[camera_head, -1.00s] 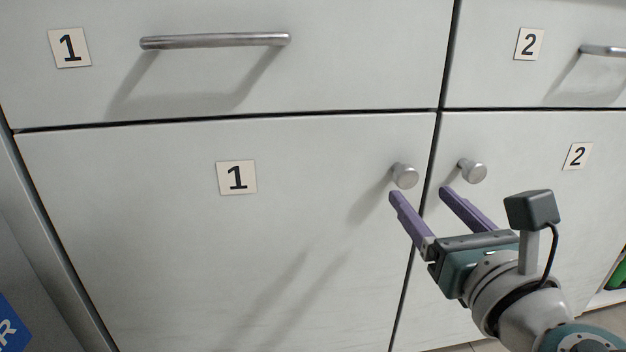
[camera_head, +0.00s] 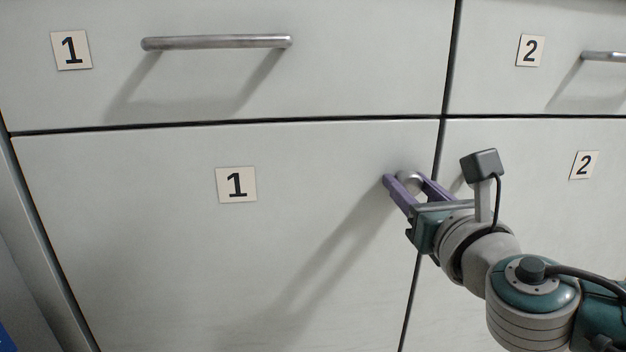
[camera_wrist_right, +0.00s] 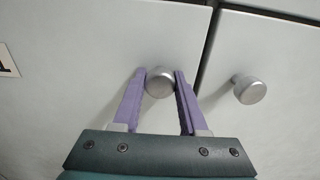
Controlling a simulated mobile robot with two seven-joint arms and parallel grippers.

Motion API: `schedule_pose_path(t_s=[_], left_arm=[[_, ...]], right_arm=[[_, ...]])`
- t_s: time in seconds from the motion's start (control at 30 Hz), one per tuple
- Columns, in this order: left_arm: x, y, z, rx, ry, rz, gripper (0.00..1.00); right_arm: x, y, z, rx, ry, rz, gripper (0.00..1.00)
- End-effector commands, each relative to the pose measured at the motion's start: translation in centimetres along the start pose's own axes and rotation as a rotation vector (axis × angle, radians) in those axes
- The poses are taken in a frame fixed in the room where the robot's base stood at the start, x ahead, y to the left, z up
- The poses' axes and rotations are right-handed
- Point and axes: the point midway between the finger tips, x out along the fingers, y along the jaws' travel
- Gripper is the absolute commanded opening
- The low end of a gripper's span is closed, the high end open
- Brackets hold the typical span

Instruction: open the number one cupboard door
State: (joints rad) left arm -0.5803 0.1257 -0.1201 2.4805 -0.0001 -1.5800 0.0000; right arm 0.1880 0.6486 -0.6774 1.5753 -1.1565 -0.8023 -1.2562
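The number one cupboard door (camera_head: 150,240) is the large pale panel at lower left, with a "1" label (camera_head: 236,185). It looks closed, flush with its neighbours. Its round metal knob (camera_head: 409,183) is near its upper right corner. My right gripper (camera_head: 404,180) has its purple fingers on either side of this knob. In the right wrist view the knob (camera_wrist_right: 160,82) sits between the fingertips (camera_wrist_right: 161,76), and both fingers appear to touch it. My left gripper is not in view.
The number one drawer (camera_head: 330,85) with a bar handle (camera_head: 216,41) is above, closed. The number two cupboard door (camera_head: 530,200) is at right; its knob (camera_wrist_right: 249,89) shows in the wrist view, clear of the fingers. My right arm covers the lower right.

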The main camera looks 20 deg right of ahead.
Motion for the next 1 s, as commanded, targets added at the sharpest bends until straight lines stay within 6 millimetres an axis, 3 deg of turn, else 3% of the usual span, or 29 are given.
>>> schedule_pose_path(t_s=[0.03,0.37,1.0], left_arm=[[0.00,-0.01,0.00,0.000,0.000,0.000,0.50],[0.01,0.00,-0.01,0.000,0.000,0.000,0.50],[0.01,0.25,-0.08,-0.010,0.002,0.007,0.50]], right_arm=[[-0.01,0.00,-0.01,0.000,0.000,0.000,0.35],[-0.02,-0.01,-0.02,0.000,0.000,0.000,0.00],[-0.02,-0.02,-0.03,0.000,0.000,0.000,0.00]])
